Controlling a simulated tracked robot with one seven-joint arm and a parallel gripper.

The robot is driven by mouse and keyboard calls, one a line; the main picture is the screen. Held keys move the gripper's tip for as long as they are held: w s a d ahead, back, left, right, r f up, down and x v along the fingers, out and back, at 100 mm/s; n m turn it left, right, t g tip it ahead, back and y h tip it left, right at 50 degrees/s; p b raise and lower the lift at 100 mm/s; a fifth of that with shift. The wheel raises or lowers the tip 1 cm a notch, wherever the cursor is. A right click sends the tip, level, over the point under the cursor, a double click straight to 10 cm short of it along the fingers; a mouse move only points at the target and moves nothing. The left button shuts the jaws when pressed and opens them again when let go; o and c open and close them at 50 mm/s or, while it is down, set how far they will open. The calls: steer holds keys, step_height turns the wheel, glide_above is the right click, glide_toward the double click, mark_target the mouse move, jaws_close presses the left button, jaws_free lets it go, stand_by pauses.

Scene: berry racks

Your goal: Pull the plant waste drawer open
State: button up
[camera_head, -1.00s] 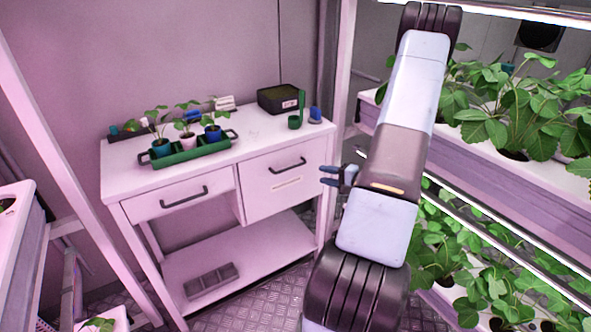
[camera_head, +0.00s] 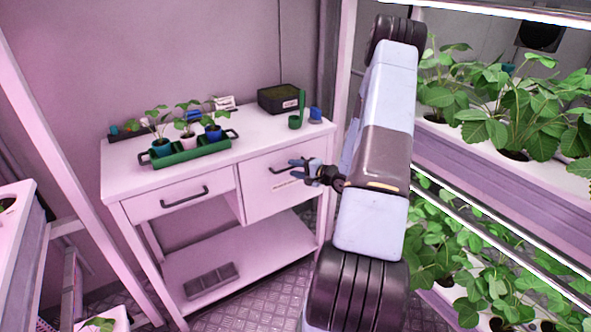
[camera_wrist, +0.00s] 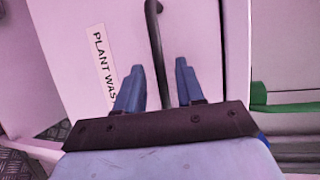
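The plant waste drawer (camera_head: 258,204) is the deep right-hand drawer of the white bench, and its front sits flush and closed. Its label (camera_wrist: 104,62) reads "PLANT WAS", with the rest hidden behind a finger in the wrist view. Its dark bar handle (camera_wrist: 154,50) runs up the wrist picture, between and beyond the fingertips. My gripper (camera_head: 297,168) is in front of the drawer's right part, overlapping the handle's right side in the head view.
A shallow left drawer (camera_head: 180,198) is closed. The bench top (camera_head: 255,130) bears a green tray (camera_head: 190,153) of potted plants, a black box (camera_head: 284,99) and a green cup (camera_head: 294,123). Planted racks (camera_head: 500,185) stand close on the right.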

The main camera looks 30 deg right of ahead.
steer(key=shift+w+a, duration=0.1)
steer(key=shift+w, duration=0.05)
jaws_close()
stand_by(0.4)
